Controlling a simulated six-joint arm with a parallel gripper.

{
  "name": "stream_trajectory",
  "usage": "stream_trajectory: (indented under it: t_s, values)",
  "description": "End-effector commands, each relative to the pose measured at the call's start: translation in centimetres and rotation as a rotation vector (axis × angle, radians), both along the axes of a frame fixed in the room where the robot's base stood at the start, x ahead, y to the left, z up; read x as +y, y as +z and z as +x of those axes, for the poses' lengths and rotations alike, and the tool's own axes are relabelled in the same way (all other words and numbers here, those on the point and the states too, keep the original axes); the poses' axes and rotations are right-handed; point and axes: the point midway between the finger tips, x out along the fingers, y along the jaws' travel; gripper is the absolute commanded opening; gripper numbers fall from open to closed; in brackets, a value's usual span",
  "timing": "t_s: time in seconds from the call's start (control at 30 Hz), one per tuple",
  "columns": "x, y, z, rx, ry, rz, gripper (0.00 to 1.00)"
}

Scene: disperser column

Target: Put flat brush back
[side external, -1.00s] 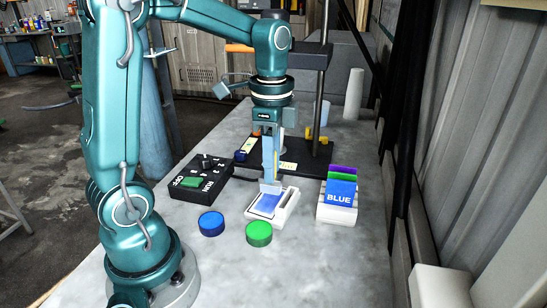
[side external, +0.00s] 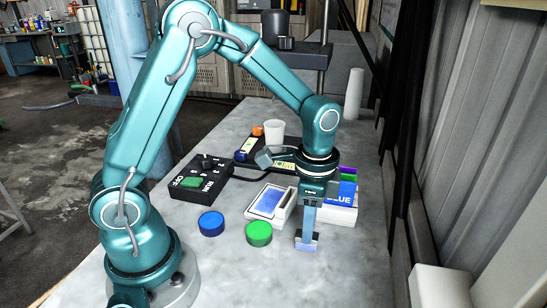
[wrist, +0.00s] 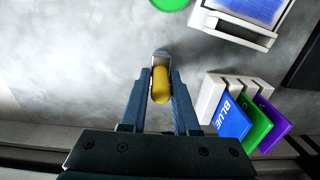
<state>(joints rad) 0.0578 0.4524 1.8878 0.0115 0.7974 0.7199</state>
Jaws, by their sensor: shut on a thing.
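My gripper (side external: 309,212) points straight down over the bench, to the right of the paint tray and in front of the card holder. It is shut on the flat brush (side external: 306,245), whose wide pale end shows below the fingers. In the wrist view my gripper (wrist: 160,76) has the yellow handle of the flat brush (wrist: 160,87) between its fingers. The brush's lower end is close to the bench; I cannot tell whether it touches. The white tray (side external: 284,214) with a blue patch lies apart, to the left.
A white holder (wrist: 211,98) carries blue, green and purple cards. A blue lid (side external: 211,223) and a green lid (side external: 259,233) lie left of the brush. A black control box (side external: 196,181), a white cup (side external: 274,131) and the wall limit the space. The front bench is clear.

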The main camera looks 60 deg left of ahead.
Motion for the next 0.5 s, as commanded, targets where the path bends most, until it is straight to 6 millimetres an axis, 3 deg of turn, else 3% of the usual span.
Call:
stream_trajectory:
  t_s: [0.27, 0.3, 0.33, 0.37, 0.5]
  values:
    - [0.02, -0.28, 0.0, 0.0, 0.0, 0.0, 0.0]
    - [0.02, -0.28, 0.02, 0.0, 0.0, 0.0, 0.41]
    - [0.02, -0.26, 0.02, 0.0, 0.0, 0.0, 0.52]
    - [0.02, -0.26, 0.02, 0.0, 0.0, 0.0, 0.59]
    - [0.02, -0.25, 0.02, 0.0, 0.0, 0.0, 0.59]
